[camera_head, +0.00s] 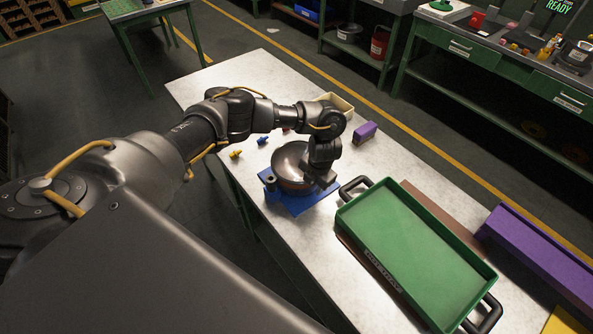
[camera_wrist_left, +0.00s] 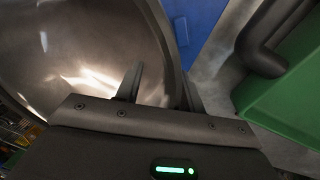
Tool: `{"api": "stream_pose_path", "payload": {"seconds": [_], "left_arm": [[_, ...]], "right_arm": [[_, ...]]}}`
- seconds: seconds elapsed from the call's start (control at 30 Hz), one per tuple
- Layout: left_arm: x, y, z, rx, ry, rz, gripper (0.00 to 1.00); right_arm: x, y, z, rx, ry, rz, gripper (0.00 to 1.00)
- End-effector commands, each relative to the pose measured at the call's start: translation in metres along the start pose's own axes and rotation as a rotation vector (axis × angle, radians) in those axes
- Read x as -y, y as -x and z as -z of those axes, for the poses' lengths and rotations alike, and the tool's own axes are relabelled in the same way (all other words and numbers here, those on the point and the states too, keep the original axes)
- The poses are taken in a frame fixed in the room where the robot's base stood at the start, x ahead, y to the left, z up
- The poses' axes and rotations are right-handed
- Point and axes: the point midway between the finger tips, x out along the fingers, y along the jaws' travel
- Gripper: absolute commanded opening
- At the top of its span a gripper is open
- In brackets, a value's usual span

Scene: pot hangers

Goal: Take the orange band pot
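A round dark metal pot (camera_head: 289,160) sits on a blue base (camera_head: 303,207) on the table, with a dull orange-brown tone low on its side. My left gripper (camera_head: 322,183) is at the pot's right front edge, pointing down. In the left wrist view the shiny pot interior (camera_wrist_left: 75,50) fills the upper left. There the left gripper (camera_wrist_left: 160,92) has its fingers apart, one over the pot's inside and one outside the rim, with the pot wall between them. I cannot tell whether either finger touches the wall. My right gripper is not in view.
A green tray (camera_head: 413,250) with black handles lies just right of the pot. A purple block (camera_head: 365,132) and a cream box (camera_head: 338,102) stand behind. Small yellow and blue pieces (camera_head: 262,140) lie to the left. A long purple bin (camera_head: 540,260) is far right.

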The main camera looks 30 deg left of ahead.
Motion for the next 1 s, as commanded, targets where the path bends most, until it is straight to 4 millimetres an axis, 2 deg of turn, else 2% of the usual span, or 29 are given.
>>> {"api": "stream_pose_path", "payload": {"seconds": [0.17, 0.4, 0.47, 1.0], "left_arm": [[0.0002, -0.0003, 0.0000, 0.000, 0.000, 0.000, 0.37], [0.0001, -0.0001, 0.0000, 0.000, 0.000, 0.000, 0.06], [0.0000, -0.0001, 0.0000, 0.000, 0.000, 0.000, 0.00], [-0.0008, 0.0042, -0.0009, 0.002, 0.000, 0.000, 0.00]], "right_arm": [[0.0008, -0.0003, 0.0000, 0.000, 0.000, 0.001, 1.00], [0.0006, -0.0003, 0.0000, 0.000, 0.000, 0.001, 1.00], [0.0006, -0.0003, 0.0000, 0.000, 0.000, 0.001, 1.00], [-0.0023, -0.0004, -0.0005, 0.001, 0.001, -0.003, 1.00]]}}
